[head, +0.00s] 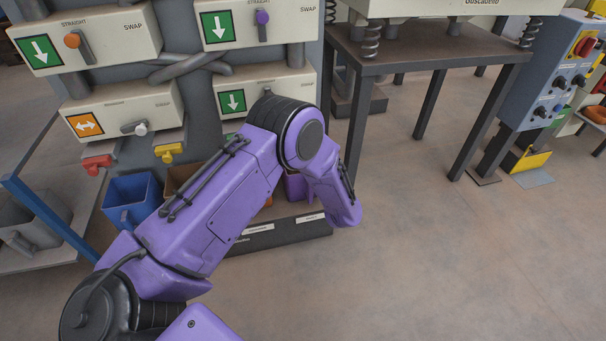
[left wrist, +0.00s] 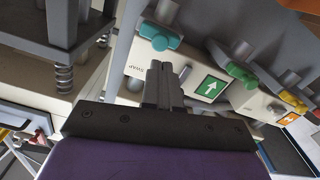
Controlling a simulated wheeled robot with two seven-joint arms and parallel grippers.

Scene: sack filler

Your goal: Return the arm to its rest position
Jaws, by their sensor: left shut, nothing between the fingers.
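My left arm (head: 215,205) is purple and comes in from the lower left in the head view. It bends at a dark elbow joint (head: 302,138), and its forearm points down and to the right. The left gripper is hidden in the head view. In the left wrist view the left gripper (left wrist: 163,68) shows its two dark fingers together, with nothing between them. Beyond the fingertips is a pale swap box (left wrist: 150,65) with a green arrow sign (left wrist: 211,87); I cannot tell whether they touch. My right gripper is in neither view.
Pale boxes with arrow signs (head: 85,38) and coloured knobs stand behind the arm. A blue bin (head: 130,200) and a dark low ledge (head: 285,233) are below. A dark metal table (head: 430,55) and a blue control panel (head: 560,75) stand right. The floor at lower right is clear.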

